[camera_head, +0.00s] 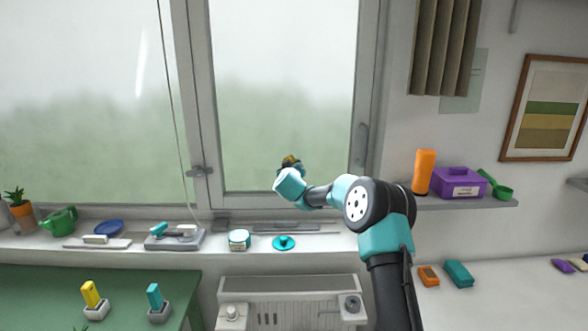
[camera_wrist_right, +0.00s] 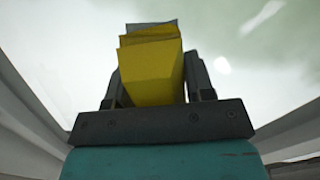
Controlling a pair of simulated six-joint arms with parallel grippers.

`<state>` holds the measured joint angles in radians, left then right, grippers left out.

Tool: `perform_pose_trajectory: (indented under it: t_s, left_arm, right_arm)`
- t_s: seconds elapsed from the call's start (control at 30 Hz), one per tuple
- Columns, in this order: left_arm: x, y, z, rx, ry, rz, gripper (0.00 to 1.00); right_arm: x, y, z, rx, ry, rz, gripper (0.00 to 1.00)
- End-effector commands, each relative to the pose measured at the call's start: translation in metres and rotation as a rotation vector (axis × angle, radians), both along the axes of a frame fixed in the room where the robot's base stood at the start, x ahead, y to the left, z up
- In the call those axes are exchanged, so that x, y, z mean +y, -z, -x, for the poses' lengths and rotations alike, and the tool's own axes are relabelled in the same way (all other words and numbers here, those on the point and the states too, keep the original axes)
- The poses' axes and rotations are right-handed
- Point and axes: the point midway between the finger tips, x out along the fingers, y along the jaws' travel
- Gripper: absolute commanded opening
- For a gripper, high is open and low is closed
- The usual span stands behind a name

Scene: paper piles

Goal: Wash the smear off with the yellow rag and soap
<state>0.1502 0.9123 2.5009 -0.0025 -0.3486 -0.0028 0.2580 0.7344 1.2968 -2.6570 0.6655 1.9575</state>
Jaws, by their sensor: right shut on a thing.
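My right gripper (camera_head: 291,164) is raised in front of the right window pane (camera_head: 285,100). In the right wrist view it is shut on a folded yellow rag (camera_wrist_right: 150,72) with a grey layer at its far edge. I cannot tell whether the rag touches the glass. Pale marks (camera_wrist_right: 222,66) show on the pane in the right wrist view; I cannot tell if they are the smear. A pale streak (camera_head: 141,60) shows on the left pane, smear or reflection. A white block (camera_head: 95,239), possibly soap, lies on a flat tray on the sill. My left gripper is out of view.
The sill holds a grey tray (camera_head: 175,240) with teal and white items, a jar (camera_head: 239,240), a teal disc (camera_head: 284,242) and a watering can (camera_head: 60,221). A cord (camera_head: 172,100) hangs before the left pane. A shelf at right holds an orange cylinder (camera_head: 424,172) and purple box (camera_head: 459,183).

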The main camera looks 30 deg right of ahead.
Motion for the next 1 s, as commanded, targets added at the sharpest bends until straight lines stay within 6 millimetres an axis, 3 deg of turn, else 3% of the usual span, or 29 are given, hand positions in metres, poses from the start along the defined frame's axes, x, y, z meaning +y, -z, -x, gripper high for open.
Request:
perform_pose_trajectory:
  t_s: [0.7,1.0]
  left_arm:
    - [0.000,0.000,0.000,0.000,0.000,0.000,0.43]
    - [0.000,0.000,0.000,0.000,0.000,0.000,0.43]
  right_arm:
    - [-0.020,0.000,0.012,0.001,-0.001,0.001,0.30]
    - [-0.020,0.000,0.012,0.001,-0.001,0.001,0.30]
